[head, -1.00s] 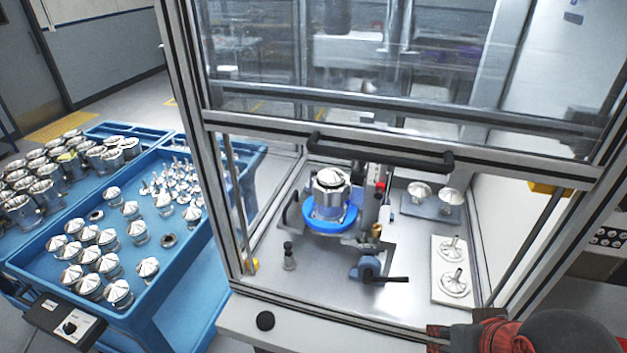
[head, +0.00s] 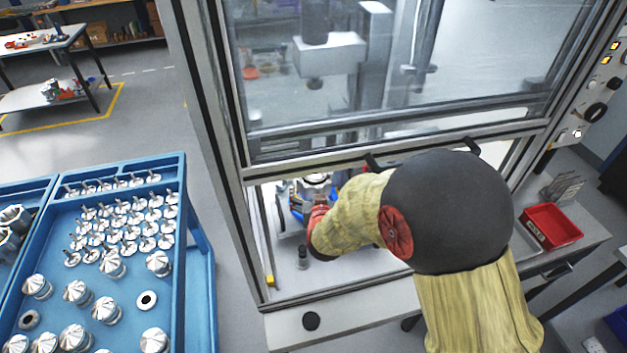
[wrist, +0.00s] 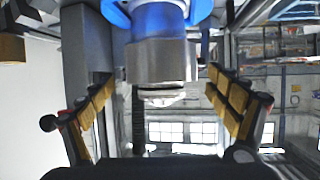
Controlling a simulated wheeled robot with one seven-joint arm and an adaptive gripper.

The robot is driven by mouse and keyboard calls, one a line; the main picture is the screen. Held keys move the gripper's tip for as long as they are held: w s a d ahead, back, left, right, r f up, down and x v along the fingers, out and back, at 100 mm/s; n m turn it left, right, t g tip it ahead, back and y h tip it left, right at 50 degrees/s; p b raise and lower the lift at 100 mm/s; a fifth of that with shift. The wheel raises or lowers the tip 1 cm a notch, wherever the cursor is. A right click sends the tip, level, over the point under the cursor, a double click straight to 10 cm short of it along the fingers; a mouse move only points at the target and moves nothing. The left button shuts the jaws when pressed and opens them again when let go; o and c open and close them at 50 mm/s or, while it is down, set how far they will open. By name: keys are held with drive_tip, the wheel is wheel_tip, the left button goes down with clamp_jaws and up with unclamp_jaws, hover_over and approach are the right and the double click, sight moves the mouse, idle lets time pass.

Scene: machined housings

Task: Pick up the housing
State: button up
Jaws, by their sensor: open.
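The housing is a silvery metal cylinder (wrist: 162,62) with a blue part at its top edge in the wrist view. In the head view only its bright top (head: 318,178) shows inside the machine enclosure; my arm and gripper hide most of the fixture. My gripper (wrist: 160,82) is open, with one yellow-padded finger on each side of the housing in the wrist view. Gaps show between the pads and the metal. In the head view my gripper (head: 300,207) is at the housing's front left, partly hidden by my wrist.
The enclosure's raised glass door has a black handle bar (head: 420,152) just above my arm. A blue cart (head: 178,240) with metal parts is at the left. A red bin (head: 552,226) is at the right.

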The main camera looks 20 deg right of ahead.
drive_tip(key=shift+o, duration=0.9)
drive_tip(key=shift+w+d+f, duration=0.3)
drive_tip(key=shift+w+f, duration=0.05)
drive_tip(key=shift+w, duration=0.05)
drive_tip(key=shift+x, duration=3.5)
drive_tip(key=shift+a+r, duration=0.1)
drive_tip(key=shift+a, duration=0.1)
drive_tip(key=shift+c, duration=0.4)
drive_tip(key=c, duration=1.9)
drive_tip(key=shift+w+r, duration=0.2)
drive_tip(key=shift+r, duration=0.05)
